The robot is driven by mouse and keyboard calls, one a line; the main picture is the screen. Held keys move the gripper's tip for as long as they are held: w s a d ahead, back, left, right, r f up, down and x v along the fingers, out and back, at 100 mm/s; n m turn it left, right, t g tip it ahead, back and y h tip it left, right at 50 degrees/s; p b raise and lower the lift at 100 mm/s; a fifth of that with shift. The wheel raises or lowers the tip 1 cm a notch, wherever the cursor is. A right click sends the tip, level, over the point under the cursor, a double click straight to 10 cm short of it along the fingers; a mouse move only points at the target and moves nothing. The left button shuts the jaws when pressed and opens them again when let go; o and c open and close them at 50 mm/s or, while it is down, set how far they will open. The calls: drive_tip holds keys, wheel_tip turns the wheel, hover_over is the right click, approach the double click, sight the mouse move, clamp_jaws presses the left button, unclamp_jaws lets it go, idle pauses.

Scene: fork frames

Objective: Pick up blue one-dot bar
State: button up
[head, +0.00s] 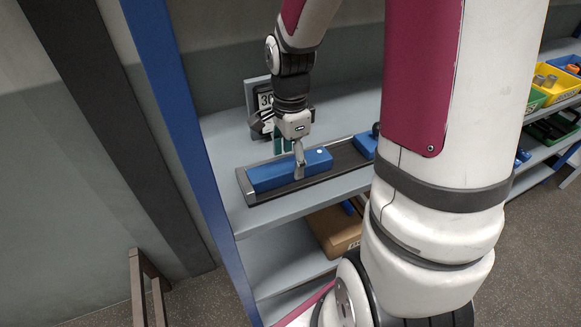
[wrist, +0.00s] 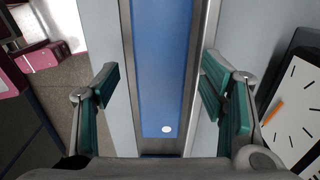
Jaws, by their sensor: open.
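The blue one-dot bar (head: 265,176) lies lengthwise in a dark grey tray (head: 243,188) on the shelf, with one white dot near its right end. In the wrist view the bar (wrist: 166,70) runs up the middle of the picture, its dot near the bottom. My gripper (head: 292,160) is above the bar, pointing down, toward its dotted half. In the wrist view my gripper (wrist: 165,95) is open, with a green-padded finger on each side of the bar and a gap to it on both sides. Whether the fingers reach below its top is hard to tell.
Another blue piece (head: 365,145) sits further right in the tray, partly hidden by my arm. A clock-like dial (wrist: 295,115) stands close beside the right finger. A cardboard box (head: 335,232) is on the shelf below. A blue upright post (head: 172,90) borders the shelf's left.

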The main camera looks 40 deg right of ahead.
drive_tip(key=shift+f, duration=0.6)
drive_tip(key=c, duration=1.5)
